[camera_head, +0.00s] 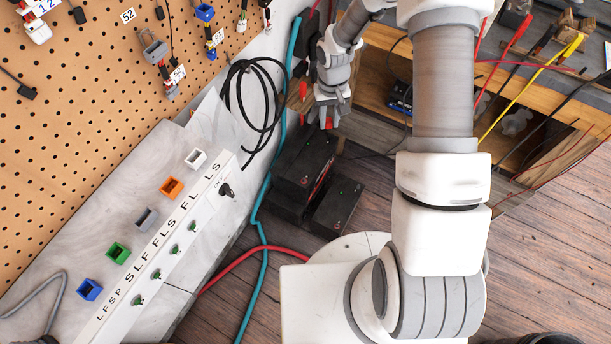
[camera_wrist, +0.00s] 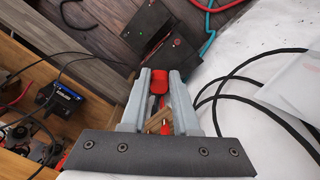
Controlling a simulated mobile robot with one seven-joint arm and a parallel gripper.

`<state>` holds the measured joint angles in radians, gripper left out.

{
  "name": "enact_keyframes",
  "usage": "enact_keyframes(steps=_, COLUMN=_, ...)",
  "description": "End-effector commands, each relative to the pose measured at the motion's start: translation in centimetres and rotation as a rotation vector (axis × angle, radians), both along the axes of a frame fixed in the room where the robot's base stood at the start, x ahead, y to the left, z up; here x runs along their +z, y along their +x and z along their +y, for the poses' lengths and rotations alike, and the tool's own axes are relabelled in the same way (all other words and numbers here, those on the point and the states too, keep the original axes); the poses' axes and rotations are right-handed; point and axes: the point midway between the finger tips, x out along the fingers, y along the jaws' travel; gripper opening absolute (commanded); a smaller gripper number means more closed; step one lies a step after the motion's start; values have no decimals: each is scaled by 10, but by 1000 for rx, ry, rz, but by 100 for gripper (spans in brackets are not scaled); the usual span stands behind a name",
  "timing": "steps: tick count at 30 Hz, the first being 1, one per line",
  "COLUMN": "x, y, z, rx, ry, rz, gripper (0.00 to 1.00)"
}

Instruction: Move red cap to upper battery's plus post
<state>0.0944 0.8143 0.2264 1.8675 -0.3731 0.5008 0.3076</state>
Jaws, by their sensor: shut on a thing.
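My gripper (camera_head: 327,112) is shut on a small red cap (camera_wrist: 158,82), which sits between the fingertips in the wrist view. The gripper also shows there (camera_wrist: 160,74). In the head view, the gripper is above the far end of the upper battery (camera_head: 304,158), a black box standing higher than the lower battery (camera_head: 336,207) beside it. In the wrist view, the nearer black battery (camera_wrist: 170,58) lies just beyond the fingertips, with a small red spot on top. The other battery (camera_wrist: 148,26) lies farther out. The cap appears apart from both batteries. The posts are too small to tell clearly.
A teal hose (camera_head: 266,190) and a red hose (camera_head: 255,252) run left of the batteries. A black cable coil (camera_head: 250,100) hangs on the wall. A wooden bench (camera_head: 375,75) with cables stands at the right. Floor (camera_head: 385,215) near the lower battery is clear.

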Motion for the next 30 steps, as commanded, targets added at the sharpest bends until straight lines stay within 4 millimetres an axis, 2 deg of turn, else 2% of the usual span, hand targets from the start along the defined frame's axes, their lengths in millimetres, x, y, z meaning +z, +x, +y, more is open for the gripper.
enact_keyframes(steps=1, x=-47, y=4, z=8, rx=15, ry=1, rz=6, gripper=2)
enact_keyframes(steps=3, x=-88, y=9, z=18, rx=32, ry=2, rz=6, gripper=2)
enact_keyframes(steps=9, x=-194, y=15, z=44, rx=79, ry=6, rz=3, gripper=2)
enact_keyframes(steps=12, x=-233, y=14, z=54, rx=97, ry=9, rz=3, gripper=2)
enact_keyframes(steps=15, x=-259, y=13, z=60, rx=107, ry=11, rz=1, gripper=2)
enact_keyframes(steps=18, x=-273, y=13, z=64, rx=114, ry=13, rz=-1, gripper=2)
enact_keyframes(steps=30, x=-302, y=12, z=66, rx=115, ry=14, rz=0, gripper=2)
